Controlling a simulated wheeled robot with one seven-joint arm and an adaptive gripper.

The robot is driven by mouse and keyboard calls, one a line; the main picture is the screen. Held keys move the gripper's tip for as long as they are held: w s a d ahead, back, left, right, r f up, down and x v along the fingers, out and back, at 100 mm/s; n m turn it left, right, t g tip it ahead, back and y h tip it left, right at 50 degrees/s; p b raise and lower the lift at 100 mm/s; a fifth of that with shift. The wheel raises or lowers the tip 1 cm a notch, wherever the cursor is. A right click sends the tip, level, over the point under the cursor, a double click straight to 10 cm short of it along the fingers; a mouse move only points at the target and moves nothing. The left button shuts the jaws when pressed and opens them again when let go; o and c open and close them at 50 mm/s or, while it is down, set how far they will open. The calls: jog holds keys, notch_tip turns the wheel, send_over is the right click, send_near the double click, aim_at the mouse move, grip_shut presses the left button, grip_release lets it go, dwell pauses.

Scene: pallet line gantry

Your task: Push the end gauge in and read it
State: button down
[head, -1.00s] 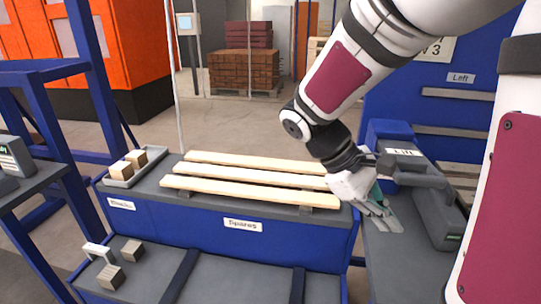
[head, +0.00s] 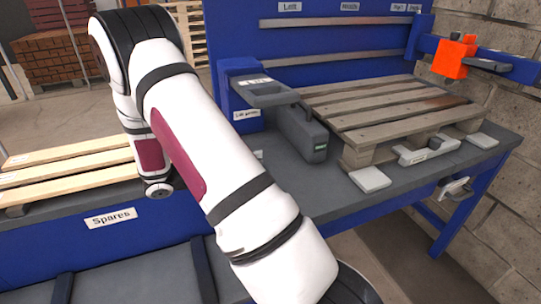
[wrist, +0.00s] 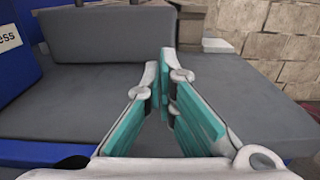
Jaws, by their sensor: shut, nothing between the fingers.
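No label that I can read marks the end gauge. An orange block (head: 455,57) sits on a blue arm at the right, beyond the pallet, and a small pale fitting (head: 455,189) is on the bench's front side; I cannot tell whether either is the gauge. My gripper (wrist: 165,78) shows in the wrist view, its teal-padded fingers shut and empty above a grey bench top. The fingers point towards a dark grey block (wrist: 115,33). In the head view my gripper is hidden behind my own arm.
A wooden pallet (head: 385,112) lies on the grey bench (head: 310,190), with pale pads (head: 370,179) before it. A dark grey press-like unit (head: 300,130) stands left of the pallet. Pale slats (head: 70,165) lie on the spares rack at left. A block wall (head: 510,110) bounds the right.

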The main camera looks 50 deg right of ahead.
aim_at(307, 146)
jog(key=b+x, duration=0.1)
jog(key=x, duration=1.1)
jog(key=shift+s+d, duration=0.25)
jog(key=shift+s+d+r, duration=0.1)
jog(key=shift+d, duration=0.05)
jog(key=shift+p+x, duration=0.35)
jog(key=shift+x, duration=1.45)
jog(key=shift+s, duration=0.1)
jog(key=p+v, duration=0.1)
jog(key=v, duration=1.3)
jog(key=shift+w+a, duration=0.25)
jog(key=shift+w, duration=0.05)
